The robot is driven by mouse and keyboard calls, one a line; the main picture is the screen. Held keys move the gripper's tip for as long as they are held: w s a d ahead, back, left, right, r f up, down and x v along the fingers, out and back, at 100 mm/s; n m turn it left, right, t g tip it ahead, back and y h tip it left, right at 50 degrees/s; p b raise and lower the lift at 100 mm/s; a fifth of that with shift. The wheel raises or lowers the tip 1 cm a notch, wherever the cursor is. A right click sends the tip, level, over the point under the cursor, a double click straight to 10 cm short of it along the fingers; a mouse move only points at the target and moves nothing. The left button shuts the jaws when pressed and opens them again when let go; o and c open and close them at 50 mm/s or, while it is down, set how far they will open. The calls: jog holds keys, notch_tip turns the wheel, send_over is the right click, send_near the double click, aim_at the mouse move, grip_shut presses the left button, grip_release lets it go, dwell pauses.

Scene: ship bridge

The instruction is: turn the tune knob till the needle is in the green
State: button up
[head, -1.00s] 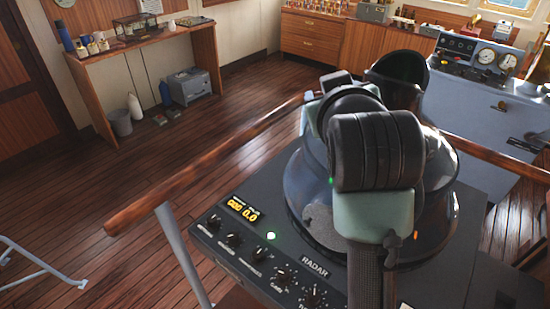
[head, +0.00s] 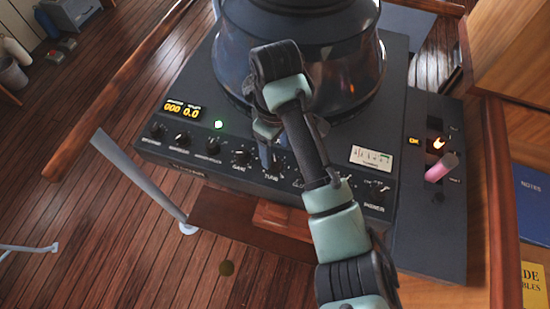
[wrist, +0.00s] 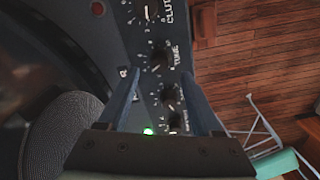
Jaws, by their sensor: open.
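The tune knob (wrist: 158,57), small and black, sits on the dark radar panel (head: 205,165), labelled TUNE. In the head view my fingers mostly hide it. My gripper (wrist: 161,74) is open over the knob row, its two blue-grey fingers on either side of the row. The tune knob lies just beyond the fingertips, roughly between them; I cannot tell whether they touch. It also shows in the head view (head: 268,155), pointing down at the panel. The white tuning meter (head: 371,158) is to the right of my gripper. Its needle and green zone are too small to read.
The gain knob (head: 241,157) is close on the left, and the power knob (head: 377,192) is at the panel's right. The round radar housing (head: 352,70) rises behind. A pink-handled lever (head: 441,168) stands on the right console. A wooden rail (head: 110,95) runs at left.

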aim_at(275, 162)
jog(key=shift+f+p, duration=0.35)
jog(key=shift+f, duration=2.05)
grip_shut()
